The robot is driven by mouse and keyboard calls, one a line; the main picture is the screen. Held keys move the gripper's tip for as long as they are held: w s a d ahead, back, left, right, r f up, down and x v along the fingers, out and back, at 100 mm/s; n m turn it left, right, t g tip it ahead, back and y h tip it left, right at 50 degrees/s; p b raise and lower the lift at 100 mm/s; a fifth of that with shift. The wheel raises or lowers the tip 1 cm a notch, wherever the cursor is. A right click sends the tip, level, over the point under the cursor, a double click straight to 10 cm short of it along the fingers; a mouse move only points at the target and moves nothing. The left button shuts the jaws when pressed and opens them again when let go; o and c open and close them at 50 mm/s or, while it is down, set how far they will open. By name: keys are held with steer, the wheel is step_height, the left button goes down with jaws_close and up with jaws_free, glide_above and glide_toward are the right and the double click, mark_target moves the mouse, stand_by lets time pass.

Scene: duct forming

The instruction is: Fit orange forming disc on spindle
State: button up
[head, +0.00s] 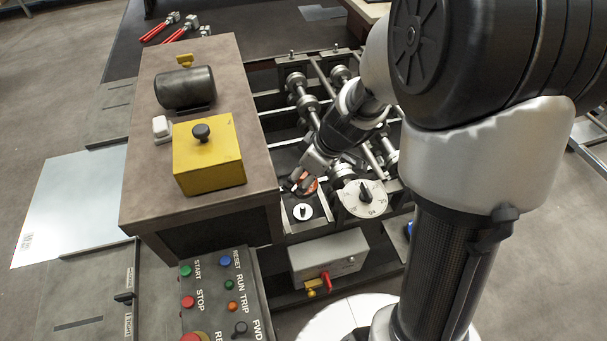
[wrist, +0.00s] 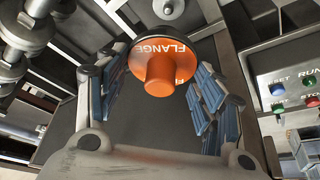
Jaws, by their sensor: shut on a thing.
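The orange forming disc (wrist: 158,52) is marked FLANGE and has a round orange knob in its middle. In the head view a sliver of the disc (head: 311,188) shows beside the fingers. My gripper (head: 297,181) is shut on the disc; in the wrist view its blue-padded fingers (wrist: 165,85) stand either side of the knob. A small white round plate with a dark centre (head: 303,211) lies just below the disc in the head view. I cannot tell which part is the spindle, nor whether the disc touches anything beyond it.
A numbered dial (head: 364,198) stands right of the gripper. Rollers on shafts (head: 308,104) fill the machine frame behind. A brown table (head: 140,190) with a yellow box (head: 208,160) is at left. A button panel (head: 215,295) and a grey box (head: 330,257) are in front.

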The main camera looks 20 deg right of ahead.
steer(key=shift+f+b, duration=2.2)
steer(key=shift+f, duration=0.95)
steer(key=shift+f+b, duration=0.7)
steer(key=shift+b, duration=0.3)
steer(key=shift+f+b, duration=0.65)
steer(key=shift+b, duration=0.7)
steer(key=shift+b, duration=0.3)
steer(key=shift+f, duration=0.15)
steer(key=shift+f+b, duration=0.45)
steer(key=shift+b, duration=0.05)
